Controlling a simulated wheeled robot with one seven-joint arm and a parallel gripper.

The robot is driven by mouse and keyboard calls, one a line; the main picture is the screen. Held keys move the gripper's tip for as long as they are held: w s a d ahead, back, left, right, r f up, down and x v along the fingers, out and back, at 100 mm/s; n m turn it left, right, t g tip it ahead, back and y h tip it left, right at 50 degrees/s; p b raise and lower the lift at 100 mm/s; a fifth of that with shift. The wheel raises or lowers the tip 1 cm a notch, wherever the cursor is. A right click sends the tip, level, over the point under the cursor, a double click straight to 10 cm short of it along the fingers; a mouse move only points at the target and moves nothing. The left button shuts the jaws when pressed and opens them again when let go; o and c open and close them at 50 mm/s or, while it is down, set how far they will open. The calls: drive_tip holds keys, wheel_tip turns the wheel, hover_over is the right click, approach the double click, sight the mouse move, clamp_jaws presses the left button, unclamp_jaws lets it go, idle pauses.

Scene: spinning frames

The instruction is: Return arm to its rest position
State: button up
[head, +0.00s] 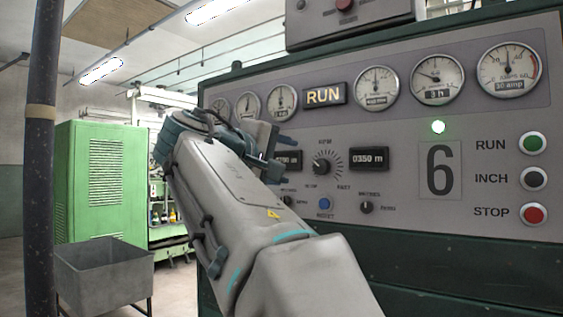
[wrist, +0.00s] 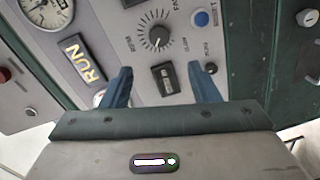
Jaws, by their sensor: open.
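My arm (head: 235,215) reaches up from the bottom middle of the head view, in front of a grey machine control panel (head: 460,120). My gripper (head: 270,150) is at the panel's left part and hides some of it. In the wrist view two blue fingers (wrist: 162,85) stand apart with nothing between them, so the gripper is open and empty. A small dark counter (wrist: 165,78) and a round speed knob (wrist: 157,38) show beyond the fingertips. I cannot tell the exact gap to the panel.
Green, black and red buttons (head: 533,214) line the right side. A dark post (head: 40,160), grey bin (head: 105,275) and green cabinet (head: 100,180) stand left.

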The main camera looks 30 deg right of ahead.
drive_tip(key=a+f+n+y+p, duration=0.1)
drive_tip(key=a+f+y+p, duration=0.2)
drive_tip(key=f, duration=0.8)
drive_tip(key=a+f+n+y+p, duration=0.15)
drive_tip(key=a+f+y, duration=0.35)
drive_tip(key=f, duration=0.7)
drive_tip(key=s+a+f+m+g+y+p, duration=0.1)
drive_tip(key=s+a+f+m+y+p, duration=0.1)
drive_tip(key=s+a+f+y, duration=0.2)
drive_tip(key=s+a+f+m+g+y+p, duration=0.1)
drive_tip(key=s+a+f+y, duration=0.3)
drive_tip(key=s+f, duration=0.6)
wheel_tip(320, 180, down, 6)
drive_tip(key=shift+a+m+g+p, duration=0.4)
drive_tip(key=shift+a+m+g, duration=0.05)
drive_tip(key=shift+m+g, duration=0.35)
